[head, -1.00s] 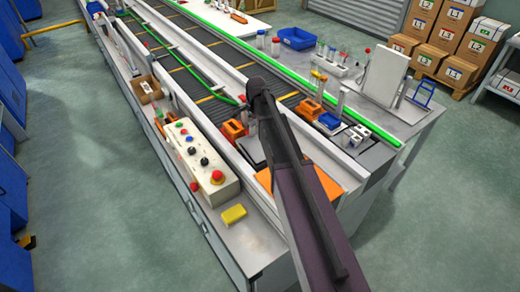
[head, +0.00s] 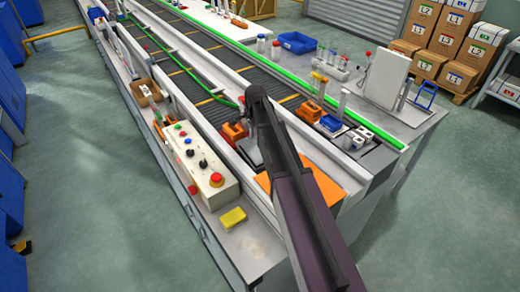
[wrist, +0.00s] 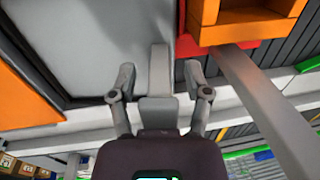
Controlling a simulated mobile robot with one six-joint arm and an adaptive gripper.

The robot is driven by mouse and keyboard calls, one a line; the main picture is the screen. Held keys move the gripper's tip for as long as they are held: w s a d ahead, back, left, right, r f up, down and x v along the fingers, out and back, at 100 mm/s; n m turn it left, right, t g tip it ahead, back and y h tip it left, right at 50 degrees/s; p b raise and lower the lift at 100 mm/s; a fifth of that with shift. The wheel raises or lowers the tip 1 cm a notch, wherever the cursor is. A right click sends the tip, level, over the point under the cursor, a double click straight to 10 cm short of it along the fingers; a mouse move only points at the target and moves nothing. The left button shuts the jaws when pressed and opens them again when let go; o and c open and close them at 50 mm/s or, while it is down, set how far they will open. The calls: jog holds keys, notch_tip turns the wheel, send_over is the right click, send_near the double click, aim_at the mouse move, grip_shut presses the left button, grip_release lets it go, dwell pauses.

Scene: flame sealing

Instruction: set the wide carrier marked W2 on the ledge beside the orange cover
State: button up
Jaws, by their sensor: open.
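The orange cover (head: 326,188) is a flat orange sheet at the near end of the conveyor bench, partly behind my arm. An orange block-shaped carrier (head: 233,132) sits just left of my gripper; an orange, open-topped piece (wrist: 245,22) shows in the wrist view. No W2 mark is readable.
Another orange carrier (head: 309,110) stands right of my arm, near a blue piece (head: 329,123). A control box (head: 200,160) with a red button and a yellow block (head: 233,217) lie left. A pale rail (wrist: 265,105) crosses the wrist view beside the gripper.

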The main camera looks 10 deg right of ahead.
grip_shut()
jog(key=shift+r, duration=0.2)
dwell(0.3)
notch_tip(320, 180, up, 10)
jog(key=p, duration=1)
jog(key=shift+f, duration=0.2)
jog(key=shift+d, duration=0.1)
dwell(0.3)
